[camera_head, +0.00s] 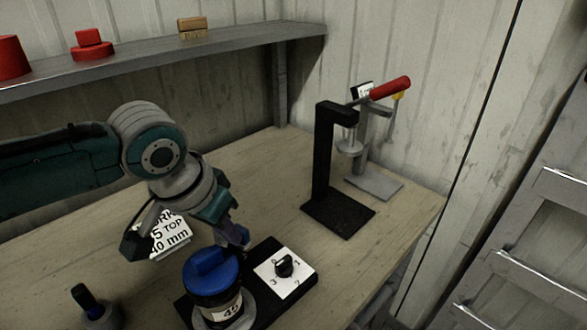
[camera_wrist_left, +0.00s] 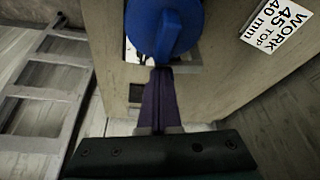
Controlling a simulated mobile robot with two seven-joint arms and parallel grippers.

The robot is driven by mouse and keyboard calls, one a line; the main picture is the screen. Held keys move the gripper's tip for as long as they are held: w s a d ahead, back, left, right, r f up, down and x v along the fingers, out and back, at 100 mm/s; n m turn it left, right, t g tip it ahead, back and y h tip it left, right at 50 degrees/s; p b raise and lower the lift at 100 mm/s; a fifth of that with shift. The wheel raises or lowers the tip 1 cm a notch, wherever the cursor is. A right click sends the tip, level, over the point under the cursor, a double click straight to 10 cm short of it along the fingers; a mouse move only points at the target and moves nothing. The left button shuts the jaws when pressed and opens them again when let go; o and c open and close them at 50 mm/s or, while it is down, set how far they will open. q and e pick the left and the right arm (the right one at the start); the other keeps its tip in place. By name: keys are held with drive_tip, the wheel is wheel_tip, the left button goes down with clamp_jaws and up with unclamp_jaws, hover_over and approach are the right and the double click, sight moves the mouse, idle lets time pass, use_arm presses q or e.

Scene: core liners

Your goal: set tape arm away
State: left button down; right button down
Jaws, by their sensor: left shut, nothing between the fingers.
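My left gripper (camera_head: 237,240) is shut and empty just behind the blue-topped container (camera_head: 212,272), whose label reads 45. In the left wrist view the fingertips (camera_wrist_left: 160,72) are together beside the blue cap (camera_wrist_left: 160,28) with its raised grip; I cannot tell if they touch it. The container stands on a black base (camera_head: 262,252) that carries a white dial plate (camera_head: 296,267) with a black knob (camera_head: 284,264). A black stand with a horizontal arm (camera_head: 322,150) is upright toward the back right. No part is clearly marked as the tape arm. My right gripper is out of view.
A grey press with a red handle (camera_head: 390,88) stands behind the black stand. A white work card (camera_head: 165,237) lies behind my wrist. A shelf (camera_head: 150,62) with red parts and a wooden block (camera_head: 192,28) runs along the wall. The middle of the wooden bench (camera_head: 262,190) is clear.

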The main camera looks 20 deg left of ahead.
use_arm(q)
drive_tip(key=n, duration=0.1)
drive_tip(key=w+d+n+y+p, duration=0.1)
drive_tip(key=shift+w+r+n, duration=0.15)
drive_tip(key=shift+w+n, duration=0.15)
drive_tip(key=shift+w+d+n+y, duration=0.15)
drive_tip(key=shift+w+n+y, duration=0.25)
drive_tip(key=shift+n, duration=0.5)
drive_tip(key=shift+w+n+g+y+b, duration=0.3)
drive_tip(key=shift+w+n+b, duration=0.35)
drive_tip(key=shift+n, duration=0.45)
drive_tip(key=shift+w+n+g+y+b, duration=0.2)
drive_tip(key=shift+w+n+y+b, duration=0.4)
drive_tip(key=shift+n, duration=0.5)
drive_tip(key=shift+w, duration=0.1)
